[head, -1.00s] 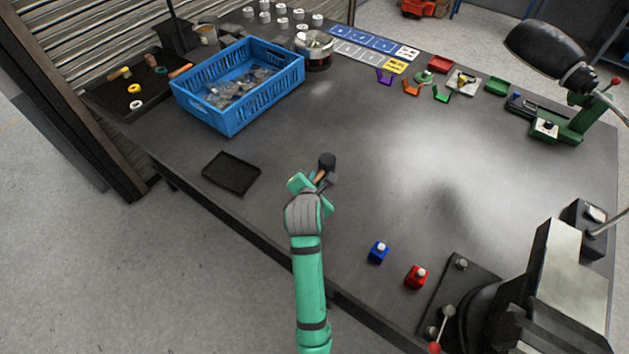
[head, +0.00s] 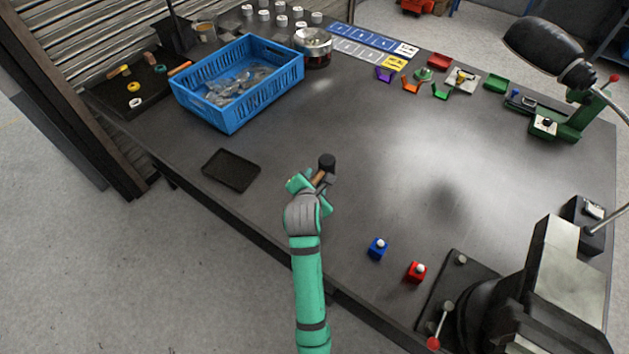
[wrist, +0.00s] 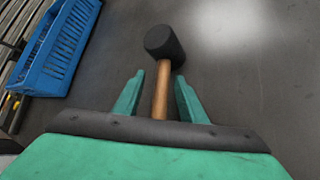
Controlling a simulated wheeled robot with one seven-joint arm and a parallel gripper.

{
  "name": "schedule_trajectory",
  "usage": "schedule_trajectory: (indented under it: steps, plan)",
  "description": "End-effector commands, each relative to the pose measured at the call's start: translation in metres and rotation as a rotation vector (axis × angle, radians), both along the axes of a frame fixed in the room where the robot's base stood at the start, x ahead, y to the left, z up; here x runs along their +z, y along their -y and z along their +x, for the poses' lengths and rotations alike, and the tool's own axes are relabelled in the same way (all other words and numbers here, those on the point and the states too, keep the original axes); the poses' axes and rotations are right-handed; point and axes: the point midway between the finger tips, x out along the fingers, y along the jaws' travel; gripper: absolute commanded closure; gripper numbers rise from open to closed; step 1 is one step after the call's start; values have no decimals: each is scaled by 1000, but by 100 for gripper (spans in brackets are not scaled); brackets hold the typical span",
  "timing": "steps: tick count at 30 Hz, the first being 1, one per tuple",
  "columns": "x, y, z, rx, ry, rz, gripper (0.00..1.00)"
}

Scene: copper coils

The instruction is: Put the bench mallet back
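The bench mallet, with a black head (head: 327,161) and a brown wooden handle (head: 319,179), is at the near middle of the bench. In the wrist view its head (wrist: 164,44) points away from me and its handle (wrist: 160,92) runs back between my fingers. My gripper (wrist: 160,90) is open, one finger on each side of the handle with a gap visible on both sides. In the head view my gripper (head: 312,186) covers the handle's rear end. I cannot tell whether the mallet touches the bench.
A small empty black tray (head: 231,170) lies left of my gripper. A blue crate (head: 238,85) with bagged parts stands behind it. Blue (head: 377,248) and red (head: 415,271) button boxes and a dark machine (head: 545,290) are at right. The bench middle (head: 420,190) is clear.

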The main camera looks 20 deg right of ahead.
Motion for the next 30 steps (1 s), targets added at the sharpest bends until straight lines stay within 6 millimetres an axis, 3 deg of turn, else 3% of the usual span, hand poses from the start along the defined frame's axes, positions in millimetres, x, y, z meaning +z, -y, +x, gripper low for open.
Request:
schedule_trajectory:
  steps: [18,30]
  plan:
    - [61,-34,-78,0,0,0,62]
    - [68,-38,-88,0,-1,1,62]
